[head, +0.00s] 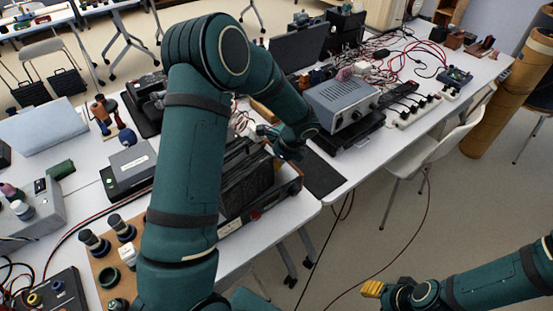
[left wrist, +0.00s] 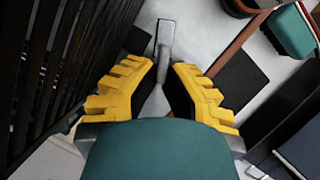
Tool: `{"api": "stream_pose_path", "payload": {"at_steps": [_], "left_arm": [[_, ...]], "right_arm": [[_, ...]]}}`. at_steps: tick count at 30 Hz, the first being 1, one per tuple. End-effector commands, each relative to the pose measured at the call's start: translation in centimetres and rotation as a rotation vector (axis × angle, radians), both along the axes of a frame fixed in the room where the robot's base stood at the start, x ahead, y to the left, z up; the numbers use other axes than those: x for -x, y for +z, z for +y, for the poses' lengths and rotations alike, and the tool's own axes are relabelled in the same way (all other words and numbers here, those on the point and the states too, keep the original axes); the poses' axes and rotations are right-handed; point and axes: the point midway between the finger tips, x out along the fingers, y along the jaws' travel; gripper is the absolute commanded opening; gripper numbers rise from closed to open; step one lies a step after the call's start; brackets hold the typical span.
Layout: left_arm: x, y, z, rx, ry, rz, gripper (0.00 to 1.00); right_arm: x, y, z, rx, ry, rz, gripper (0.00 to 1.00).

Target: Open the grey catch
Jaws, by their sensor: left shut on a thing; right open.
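The grey catch (left wrist: 165,38) is a narrow, light grey bar in the left wrist view. It rises from between the yellow fingers of my left gripper (left wrist: 158,90), which is shut on it. Its lower part is hidden by the fingers and the teal gripper body. In the head view my left gripper (head: 284,146) is at the end of the bent arm, beside a black slatted case (head: 248,182); its fingertips and the catch cannot be made out there. My right gripper (head: 374,289) is open and empty, low at the right over the floor, away from the table.
Dark slats (left wrist: 45,70) stand close left of my left gripper. A grey instrument box (head: 342,100) stands right of it, with a power strip (head: 415,110) and tangled cables beyond. A black mat (head: 322,173) lies near the table edge. A white chair (head: 425,155) stands right.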

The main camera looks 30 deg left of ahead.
Motion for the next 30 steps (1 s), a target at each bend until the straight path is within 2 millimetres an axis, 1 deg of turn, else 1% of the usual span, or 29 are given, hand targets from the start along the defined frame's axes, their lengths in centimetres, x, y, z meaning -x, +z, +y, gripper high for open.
{"api": "stream_pose_path", "payload": {"at_steps": [6,12,28,30], "left_arm": [[0.33,-0.14,-0.06,0.000,-0.120,0.004,0.00],[0.41,-0.14,-0.04,0.000,-0.180,0.004,0.00],[0.42,-0.17,-0.04,0.001,-0.203,0.004,0.00],[0.42,-0.17,-0.04,0.001,-0.203,0.004,0.27]], "right_arm": [[0.04,0.12,0.00,0.000,0.000,0.001,0.47],[0.05,0.16,0.01,0.000,0.000,0.001,0.47],[0.05,0.17,0.01,0.000,0.000,0.001,0.47],[0.04,0.17,0.01,0.000,0.000,0.001,0.47]]}}
